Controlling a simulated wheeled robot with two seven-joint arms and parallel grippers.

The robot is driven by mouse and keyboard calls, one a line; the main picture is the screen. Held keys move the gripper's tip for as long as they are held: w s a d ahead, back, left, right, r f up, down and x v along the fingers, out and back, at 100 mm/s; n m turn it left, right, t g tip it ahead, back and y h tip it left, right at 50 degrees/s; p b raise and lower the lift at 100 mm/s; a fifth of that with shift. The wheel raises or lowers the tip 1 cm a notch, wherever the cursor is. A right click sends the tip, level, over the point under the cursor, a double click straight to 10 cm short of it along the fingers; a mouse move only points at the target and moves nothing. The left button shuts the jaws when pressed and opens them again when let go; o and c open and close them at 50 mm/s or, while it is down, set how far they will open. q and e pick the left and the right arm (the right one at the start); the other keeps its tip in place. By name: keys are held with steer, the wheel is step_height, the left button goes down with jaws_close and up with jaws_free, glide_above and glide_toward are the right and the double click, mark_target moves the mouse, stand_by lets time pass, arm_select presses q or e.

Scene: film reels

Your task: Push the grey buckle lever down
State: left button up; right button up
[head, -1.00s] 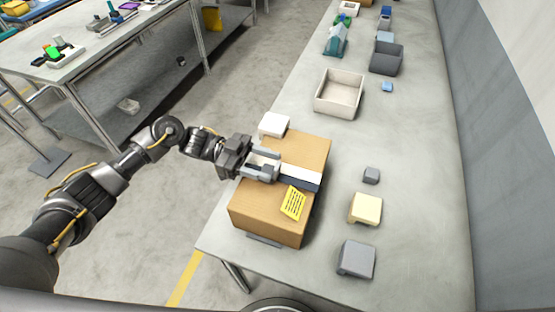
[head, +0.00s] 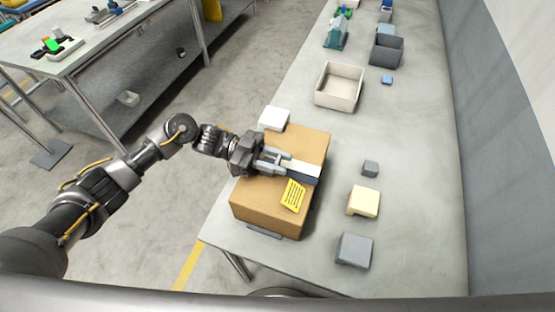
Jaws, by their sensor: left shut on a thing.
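A brown cardboard box (head: 265,200) sits near the front-left edge of the long table, with a white and dark strap (head: 304,172) across its top. My left gripper (head: 282,162) is over the top of the box at the left end of the visible strap. Its fingers are closed on the small grey buckle lever, which is mostly hidden between them. The lever's exact angle cannot be told. My right gripper is not in view.
A yellow label (head: 292,195) is on the box. A white block (head: 274,118) is just behind it. Grey (head: 354,250) and cream (head: 363,201) blocks and a small grey cube (head: 370,168) stand to the right. An open beige bin (head: 339,104) is further back.

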arm_select(q)
steer(key=shift+r, duration=0.2)
steer(key=y+p, duration=0.2)
steer(key=d+t+y+p, duration=0.1)
steer(key=shift+s+r+y+p, duration=0.15)
steer(key=shift+s+y+p, duration=0.05)
steer(key=shift+y+p, duration=0.2)
steer(key=shift+d+y+p, duration=0.15)
steer(key=shift+y+p, duration=0.2)
steer(key=shift+y, duration=0.05)
steer(key=shift+f+t+y, duration=0.4)
steer(key=shift+f, duration=0.15)
steer(key=o, duration=1)
